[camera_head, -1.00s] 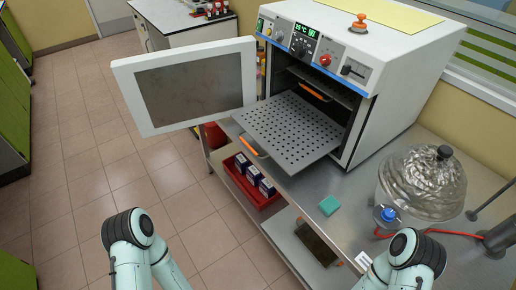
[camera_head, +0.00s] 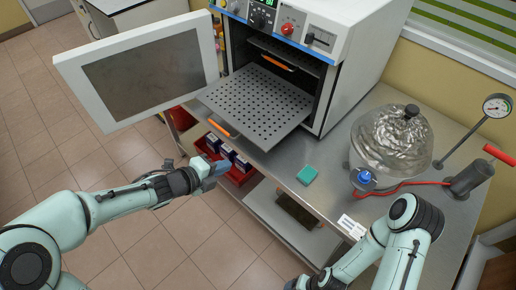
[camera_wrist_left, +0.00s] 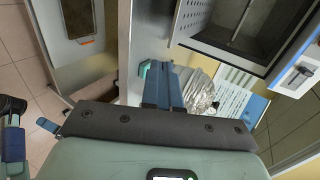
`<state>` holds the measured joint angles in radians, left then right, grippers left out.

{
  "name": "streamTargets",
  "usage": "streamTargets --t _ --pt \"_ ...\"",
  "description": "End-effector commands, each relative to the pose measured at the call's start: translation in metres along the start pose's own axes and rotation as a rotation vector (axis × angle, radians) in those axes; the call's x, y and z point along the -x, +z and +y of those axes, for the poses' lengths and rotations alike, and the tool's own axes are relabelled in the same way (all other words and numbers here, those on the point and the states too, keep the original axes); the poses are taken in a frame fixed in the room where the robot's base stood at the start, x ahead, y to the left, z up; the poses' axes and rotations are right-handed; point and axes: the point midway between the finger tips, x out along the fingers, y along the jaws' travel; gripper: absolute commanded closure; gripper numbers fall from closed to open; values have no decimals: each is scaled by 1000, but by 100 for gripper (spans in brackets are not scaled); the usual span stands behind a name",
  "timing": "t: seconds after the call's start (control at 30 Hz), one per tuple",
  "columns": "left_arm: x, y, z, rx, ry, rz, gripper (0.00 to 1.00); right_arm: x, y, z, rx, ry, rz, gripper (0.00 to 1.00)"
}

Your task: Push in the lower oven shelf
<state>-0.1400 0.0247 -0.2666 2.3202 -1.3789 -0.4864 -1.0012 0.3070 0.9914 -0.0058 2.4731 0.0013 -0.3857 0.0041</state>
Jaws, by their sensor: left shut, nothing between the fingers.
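The oven (camera_head: 345,75) stands on the metal table with its white door (camera_head: 68,75) swung open to the left. Its lower shelf (camera_head: 257,105), a perforated grey plate, sticks far out of the chamber. An orange handle (camera_head: 222,128) is at its front edge. Another orange handle (camera_head: 277,62) shows higher up, inside the chamber. My left gripper (camera_head: 220,169) is shut and empty, below the shelf's front edge in the head view and apart from it. Its blue fingers (camera_wrist_left: 162,88) are together in the left wrist view. My right gripper is out of view.
A red bin (camera_head: 240,176) with several boxes is under the table, near my left gripper. A teal block (camera_head: 307,175) lies on the table. A glass-like domed vessel (camera_head: 392,142) and a gauge (camera_head: 496,107) stand at right.

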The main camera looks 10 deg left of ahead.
Motion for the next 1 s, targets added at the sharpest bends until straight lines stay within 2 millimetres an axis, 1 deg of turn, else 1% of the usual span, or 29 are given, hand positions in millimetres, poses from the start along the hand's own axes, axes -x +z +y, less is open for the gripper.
streamTargets --t 0.17,0.4,0.53,0.6,0.7,0.83,1.0 --pt "-25 -2 3 -1 3 6 100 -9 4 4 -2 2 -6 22" --pt "-77 -2 4 1 5 5 100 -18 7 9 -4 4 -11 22" --pt "-103 -2 3 2 4 3 100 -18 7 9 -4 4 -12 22" --pt "-111 -1 -8 0 1 2 100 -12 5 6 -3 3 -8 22" --pt "-122 0 -14 1 2 1 100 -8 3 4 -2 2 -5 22" --pt "-130 0 -18 2 2 0 100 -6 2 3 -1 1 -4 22" --pt "-133 0 -19 4 2 0 100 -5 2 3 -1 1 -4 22"
